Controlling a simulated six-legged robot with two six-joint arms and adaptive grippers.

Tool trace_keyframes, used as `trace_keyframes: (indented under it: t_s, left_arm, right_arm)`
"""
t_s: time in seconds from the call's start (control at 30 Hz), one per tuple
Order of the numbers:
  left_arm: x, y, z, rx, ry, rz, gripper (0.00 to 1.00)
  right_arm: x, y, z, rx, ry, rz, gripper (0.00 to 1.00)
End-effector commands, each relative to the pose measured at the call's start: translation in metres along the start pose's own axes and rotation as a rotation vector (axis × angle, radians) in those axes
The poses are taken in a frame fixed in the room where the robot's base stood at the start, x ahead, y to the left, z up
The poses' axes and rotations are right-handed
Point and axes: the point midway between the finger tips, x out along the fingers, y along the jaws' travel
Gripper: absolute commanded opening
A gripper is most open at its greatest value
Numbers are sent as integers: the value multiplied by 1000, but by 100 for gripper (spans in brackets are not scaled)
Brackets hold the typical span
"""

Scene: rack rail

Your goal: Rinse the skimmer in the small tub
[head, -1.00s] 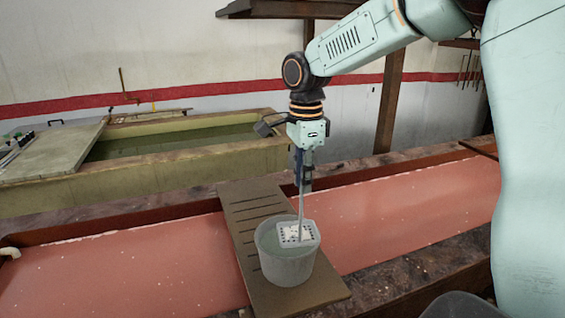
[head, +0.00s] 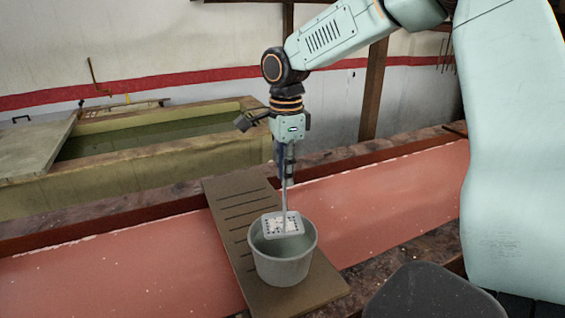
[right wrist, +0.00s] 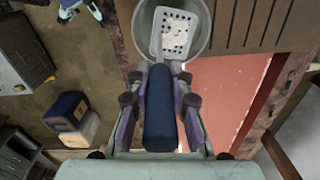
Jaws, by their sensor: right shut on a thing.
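The skimmer (head: 281,224) has a pale, square, perforated head on a thin shaft. Whitish patches show on the head. My right gripper (head: 287,170) points down and is shut on the skimmer's dark blue handle, which shows between the fingers in the right wrist view (right wrist: 160,110). The small tub (head: 283,266) is a grey round bucket. The skimmer's head is at the tub's mouth and overlaps its far rim in the head view; I cannot tell whether it touches the water or the rim. My left gripper is not in view.
The tub stands on a slotted brown board (head: 238,207) laid across a long trough of pinkish-red liquid (head: 390,190). A larger basin of greenish water (head: 150,138) stands behind at the left. A wooden post (head: 374,90) rises behind my right arm.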

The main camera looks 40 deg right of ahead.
Motion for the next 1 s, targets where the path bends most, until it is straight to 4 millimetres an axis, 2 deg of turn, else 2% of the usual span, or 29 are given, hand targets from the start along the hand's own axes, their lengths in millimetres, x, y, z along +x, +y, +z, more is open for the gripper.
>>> trace_keyframes:
  t_s: [0.13,1.0]
  left_arm:
    - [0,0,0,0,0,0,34]
    - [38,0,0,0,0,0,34]
  right_arm:
    - [13,0,0,0,1,1,0]
    - [85,-3,2,-1,1,-1,0]
